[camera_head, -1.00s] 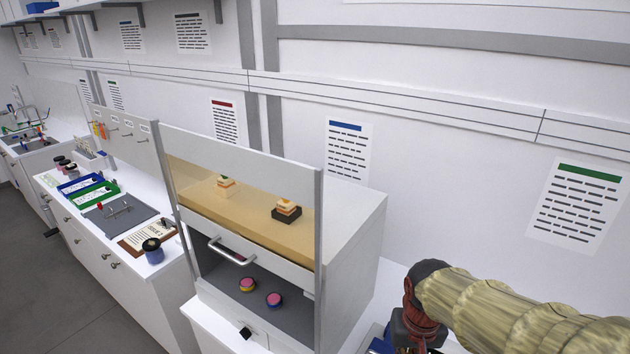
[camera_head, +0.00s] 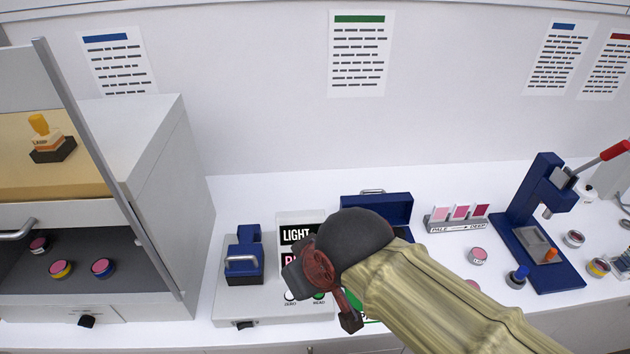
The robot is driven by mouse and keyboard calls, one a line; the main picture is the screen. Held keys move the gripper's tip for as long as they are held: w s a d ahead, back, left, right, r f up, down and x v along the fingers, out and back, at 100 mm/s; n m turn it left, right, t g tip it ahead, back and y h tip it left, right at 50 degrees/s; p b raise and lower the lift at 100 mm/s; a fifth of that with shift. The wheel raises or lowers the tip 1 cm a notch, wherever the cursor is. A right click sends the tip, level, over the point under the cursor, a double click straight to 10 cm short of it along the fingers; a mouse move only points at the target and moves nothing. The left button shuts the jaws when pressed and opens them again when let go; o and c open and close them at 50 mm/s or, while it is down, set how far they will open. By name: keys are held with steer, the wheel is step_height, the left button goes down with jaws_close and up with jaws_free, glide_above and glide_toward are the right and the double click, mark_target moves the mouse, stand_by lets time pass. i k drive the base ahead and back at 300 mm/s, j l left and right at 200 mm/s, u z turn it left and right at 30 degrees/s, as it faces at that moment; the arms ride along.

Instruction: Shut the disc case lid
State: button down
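A dark blue case (camera_head: 378,207) with a silver handle on its top edge stands on the white counter, behind my arm. Its blue panel looks raised, like an open lid. The front and inside of the case are mostly hidden by my arm. My gripper (camera_head: 325,298) is in front of and to the left of the case, above the counter. Its dark and red parts show, but I cannot tell the finger opening or any contact with the case.
A white device with a blue block (camera_head: 244,255) and a black sign (camera_head: 298,235) stand left of the case. A grey-white cabinet (camera_head: 150,170) stands far left. Right are pink swatches (camera_head: 461,213), small jars (camera_head: 477,256) and a blue press (camera_head: 540,225) with a red-tipped lever.

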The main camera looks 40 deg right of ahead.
mark_target(396, 209)
steer(key=z, duration=1.4)
